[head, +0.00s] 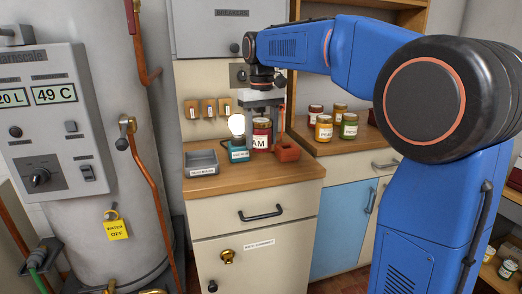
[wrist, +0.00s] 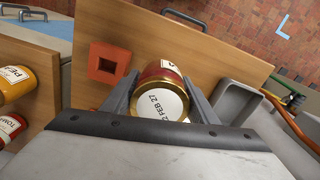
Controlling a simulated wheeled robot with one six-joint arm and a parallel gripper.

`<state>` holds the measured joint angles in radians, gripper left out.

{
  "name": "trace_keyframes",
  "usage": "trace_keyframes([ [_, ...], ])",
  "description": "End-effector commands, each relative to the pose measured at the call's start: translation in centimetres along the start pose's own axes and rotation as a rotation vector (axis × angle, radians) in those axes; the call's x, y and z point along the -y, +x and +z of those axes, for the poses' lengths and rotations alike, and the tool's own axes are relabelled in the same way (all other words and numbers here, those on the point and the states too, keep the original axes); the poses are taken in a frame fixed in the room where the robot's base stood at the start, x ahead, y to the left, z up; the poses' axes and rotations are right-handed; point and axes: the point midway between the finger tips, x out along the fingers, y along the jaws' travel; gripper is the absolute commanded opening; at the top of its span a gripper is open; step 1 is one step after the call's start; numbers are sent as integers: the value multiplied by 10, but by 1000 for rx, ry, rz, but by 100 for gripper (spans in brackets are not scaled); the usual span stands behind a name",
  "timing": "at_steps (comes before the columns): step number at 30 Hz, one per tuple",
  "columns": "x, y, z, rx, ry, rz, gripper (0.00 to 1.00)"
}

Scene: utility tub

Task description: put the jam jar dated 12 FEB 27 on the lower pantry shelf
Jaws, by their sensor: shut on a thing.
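The jam jar (head: 262,135) is dark red, with a white label of which "AM" shows. It stands upright at the wooden counter, and I cannot tell whether its base touches the wood. In the wrist view the jar's lid (wrist: 163,103) is white with a gold rim and reads "2 FEB 27"; any character before that is hidden. My gripper (wrist: 161,80) is shut on the jar, one finger on each side. In the head view my gripper (head: 262,108) comes down from above. The lower pantry shelf cannot be told for certain.
A red block with a square hole (head: 287,150) sits close right of the jar. A lit bulb (head: 237,125) on a teal base stands close left, with a grey tray (head: 202,163) beyond. Several jars (head: 324,128) stand on the right-hand counter. More jars (head: 508,268) sit low at far right.

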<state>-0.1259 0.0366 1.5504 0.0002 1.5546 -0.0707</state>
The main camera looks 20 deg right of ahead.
Motion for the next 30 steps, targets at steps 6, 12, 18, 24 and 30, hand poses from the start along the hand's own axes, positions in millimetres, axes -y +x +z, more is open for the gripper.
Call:
trace_keyframes([
  [6, 0, 10, 0, -1, 0, 0, 18],
  [12, 0, 34, 1, 2, 0, 0, 18],
  [18, -1, 45, -4, -2, 0, 0, 18],
  [24, -1, 45, -4, -1, 0, 0, 18],
  [30, -1, 48, -4, 0, 0, 0, 72],
])
